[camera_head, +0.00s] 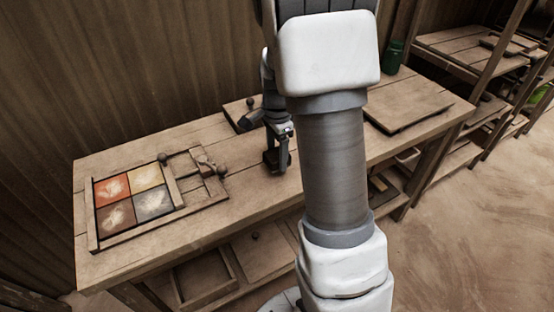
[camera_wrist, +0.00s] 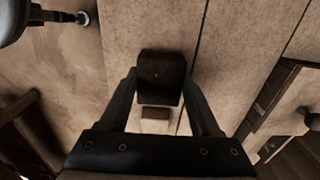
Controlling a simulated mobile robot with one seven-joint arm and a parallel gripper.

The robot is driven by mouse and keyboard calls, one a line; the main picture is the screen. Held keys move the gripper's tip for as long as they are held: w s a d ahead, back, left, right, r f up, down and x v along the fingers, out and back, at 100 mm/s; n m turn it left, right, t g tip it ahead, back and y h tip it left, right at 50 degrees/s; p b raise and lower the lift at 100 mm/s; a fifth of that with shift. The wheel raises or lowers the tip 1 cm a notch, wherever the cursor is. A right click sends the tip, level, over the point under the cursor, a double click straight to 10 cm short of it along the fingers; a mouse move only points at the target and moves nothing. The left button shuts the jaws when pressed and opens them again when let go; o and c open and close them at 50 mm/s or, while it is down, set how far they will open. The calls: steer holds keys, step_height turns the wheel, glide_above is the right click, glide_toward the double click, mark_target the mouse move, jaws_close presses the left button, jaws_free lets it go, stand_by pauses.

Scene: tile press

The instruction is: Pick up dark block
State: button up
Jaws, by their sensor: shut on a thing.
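The dark block (camera_wrist: 162,70) sits between the two fingers of my gripper (camera_wrist: 160,88) in the wrist view, with a finger on each side. My gripper is shut on it. In the head view my gripper (camera_head: 277,158) is over the middle of the wooden table (camera_head: 240,205), right of the tile press, with the dark block (camera_head: 271,161) small and dark at its tips. I cannot tell whether the block touches the tabletop. A small pale piece (camera_wrist: 155,113) shows just below the block in the wrist view; I cannot tell what it is.
The wooden tile press (camera_head: 208,190) with red, yellow, brown and grey tiles lies at the table's left. A flat board (camera_head: 405,105) lies at the right, and a green container (camera_head: 394,54) stands behind it. Shelves (camera_head: 470,45) stand at the far right.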

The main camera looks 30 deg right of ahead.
steer(key=s+d+r+p, duration=0.1)
steer(key=s+d+r, duration=0.6)
steer(key=s+d, duration=0.1)
steer(key=shift+d+r+p, duration=0.15)
steer(key=shift+r+p, duration=0.1)
steer(key=shift+p, duration=0.1)
steer(key=shift+s, duration=0.1)
